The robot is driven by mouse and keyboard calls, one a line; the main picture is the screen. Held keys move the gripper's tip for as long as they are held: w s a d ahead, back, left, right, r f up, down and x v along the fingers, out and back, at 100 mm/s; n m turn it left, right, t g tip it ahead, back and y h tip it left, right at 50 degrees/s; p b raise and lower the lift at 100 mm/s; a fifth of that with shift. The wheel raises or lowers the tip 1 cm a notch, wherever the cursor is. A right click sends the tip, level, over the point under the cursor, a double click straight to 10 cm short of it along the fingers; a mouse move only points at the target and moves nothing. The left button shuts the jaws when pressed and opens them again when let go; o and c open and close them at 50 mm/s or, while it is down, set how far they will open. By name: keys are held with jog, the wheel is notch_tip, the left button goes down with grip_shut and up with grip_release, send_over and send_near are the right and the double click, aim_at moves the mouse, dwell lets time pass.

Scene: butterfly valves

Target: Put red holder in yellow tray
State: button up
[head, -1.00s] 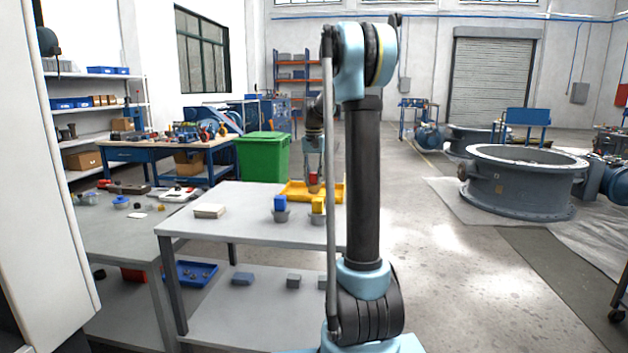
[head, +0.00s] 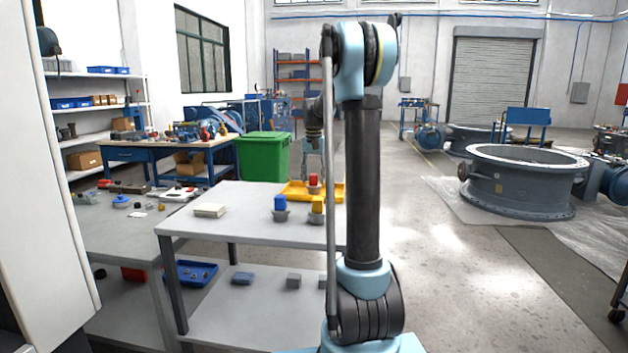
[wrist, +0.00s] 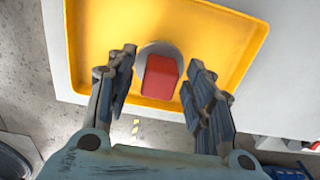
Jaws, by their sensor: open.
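The red holder (head: 314,181), a red block on a round grey base, stands upright in the yellow tray (head: 292,195). The tray is at the back of the grey table. In the wrist view the red holder (wrist: 160,77) is inside the yellow tray (wrist: 248,45), toward its lower side. My gripper (wrist: 162,60) is open, with its fingers on either side of the red block in that picture and apart from it. In the head view my gripper (head: 314,148) is above the holder.
A blue holder (head: 280,204) and a yellow holder (head: 318,206) stand on the grey table (head: 235,222) in front of the tray. A pale block (head: 209,210) lies at the left. A green bin (head: 263,157) stands behind. The table's middle left is clear.

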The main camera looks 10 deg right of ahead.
notch_tip(320, 180, up, 12)
jog(key=shift+f, duration=0.2)
jog(key=shift+s, duration=0.1)
dwell(0.4)
